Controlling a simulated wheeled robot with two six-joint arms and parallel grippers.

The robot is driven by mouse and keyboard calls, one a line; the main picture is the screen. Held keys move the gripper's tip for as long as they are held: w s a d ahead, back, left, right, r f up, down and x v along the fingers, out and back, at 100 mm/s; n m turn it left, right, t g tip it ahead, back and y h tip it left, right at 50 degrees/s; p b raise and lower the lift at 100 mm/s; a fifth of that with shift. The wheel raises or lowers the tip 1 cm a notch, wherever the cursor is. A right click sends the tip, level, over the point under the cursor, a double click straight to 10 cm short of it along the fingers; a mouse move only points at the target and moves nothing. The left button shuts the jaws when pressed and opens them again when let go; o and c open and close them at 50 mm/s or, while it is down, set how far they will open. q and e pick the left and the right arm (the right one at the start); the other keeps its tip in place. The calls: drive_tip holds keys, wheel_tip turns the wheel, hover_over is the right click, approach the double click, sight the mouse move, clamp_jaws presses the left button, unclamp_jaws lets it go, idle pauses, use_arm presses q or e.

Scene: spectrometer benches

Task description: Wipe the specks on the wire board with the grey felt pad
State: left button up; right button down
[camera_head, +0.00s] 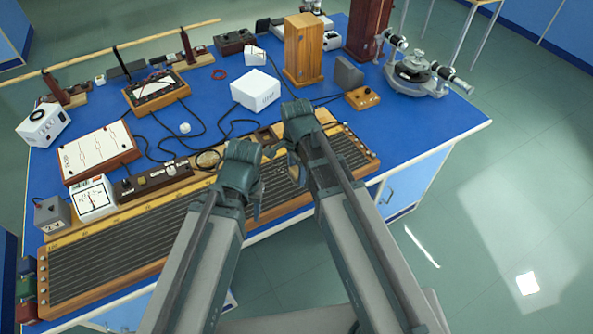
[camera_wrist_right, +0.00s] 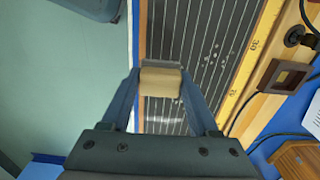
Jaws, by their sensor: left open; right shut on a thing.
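The wire board (camera_head: 125,251) is a long dark panel with pale parallel wires in a wooden frame along the table's front edge. It fills the middle of the right wrist view (camera_wrist_right: 200,30). Small pale specks (camera_wrist_right: 233,52) show on it there, right of the pad. My right gripper (camera_wrist_right: 160,80) is shut on a tan block with a grey layer, the felt pad (camera_wrist_right: 160,83), over the board's edge strip. Contact with the board cannot be told. In the head view my right gripper (camera_head: 291,165) hides the pad. My left gripper (camera_head: 268,182) is open and empty over the board.
Behind the board stand a dial meter (camera_head: 96,199), a white box (camera_head: 255,90) and a wooden box (camera_head: 303,50). A brown square frame (camera_wrist_right: 285,76) lies beside the board's scale. Black cables cross the blue tabletop.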

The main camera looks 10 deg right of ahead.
wheel_tip(320, 180, up, 3)
drive_tip(key=p, duration=0.3)
idle(0.4)
drive_tip(key=shift+a, duration=0.1)
